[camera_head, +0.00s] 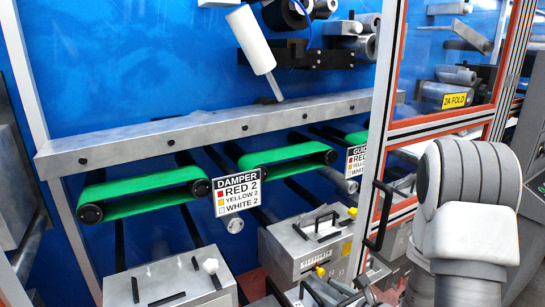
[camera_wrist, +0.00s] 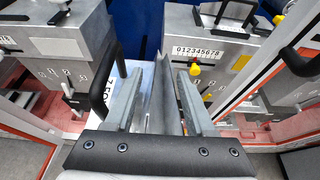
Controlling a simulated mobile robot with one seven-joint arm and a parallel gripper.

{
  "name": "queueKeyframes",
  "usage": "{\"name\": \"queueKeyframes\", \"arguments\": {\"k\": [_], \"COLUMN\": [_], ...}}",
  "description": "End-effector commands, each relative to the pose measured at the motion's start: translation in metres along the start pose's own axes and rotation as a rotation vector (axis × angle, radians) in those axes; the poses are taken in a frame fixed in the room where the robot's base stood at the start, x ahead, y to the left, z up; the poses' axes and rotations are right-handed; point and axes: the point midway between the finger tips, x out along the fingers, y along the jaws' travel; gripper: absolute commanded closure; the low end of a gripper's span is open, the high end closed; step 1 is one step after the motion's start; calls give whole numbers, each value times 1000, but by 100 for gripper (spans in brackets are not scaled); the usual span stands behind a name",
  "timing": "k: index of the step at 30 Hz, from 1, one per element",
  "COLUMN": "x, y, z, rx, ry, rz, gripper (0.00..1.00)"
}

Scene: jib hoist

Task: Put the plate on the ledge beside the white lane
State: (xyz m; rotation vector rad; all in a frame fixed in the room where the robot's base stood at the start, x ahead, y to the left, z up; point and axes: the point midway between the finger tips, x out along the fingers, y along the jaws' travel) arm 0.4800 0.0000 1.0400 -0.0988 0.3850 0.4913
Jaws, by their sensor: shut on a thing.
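In the wrist view my gripper (camera_wrist: 160,78) is shut on a thin grey metal plate (camera_wrist: 164,92). The plate stands nearly edge-on between the two fingers and reaches out past their tips. In the head view a long grey metal beam (camera_head: 220,126), which may be the ledge, runs along the blue wall. Its top looks bare apart from a white cylinder on a thin rod hanging close above it. I cannot make out a lane that is clearly white. A sign (camera_head: 235,190) lists red, yellow and white with numbers. I cannot make out the gripper or plate in the head view.
Grey boxes with black handles (camera_head: 308,243) stand lower down. An orange-edged glass frame (camera_head: 388,130) stands at right, beside my arm. In the wrist view, grey boxes (camera_wrist: 222,62) flank the gripper, with a black handle close to the left finger.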

Motion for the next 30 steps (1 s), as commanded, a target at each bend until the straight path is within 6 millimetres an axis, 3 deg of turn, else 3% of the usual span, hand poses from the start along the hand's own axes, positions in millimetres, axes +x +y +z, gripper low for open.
{"name": "queueKeyframes", "arguments": {"k": [11,22,30], "x": [0,8,10], "y": [0,6,7], "z": [1,-47,-57], "rx": [-1,4,-1], "ry": [-3,0,-4], "rz": [1,4,1], "gripper": [100,100,100]}}
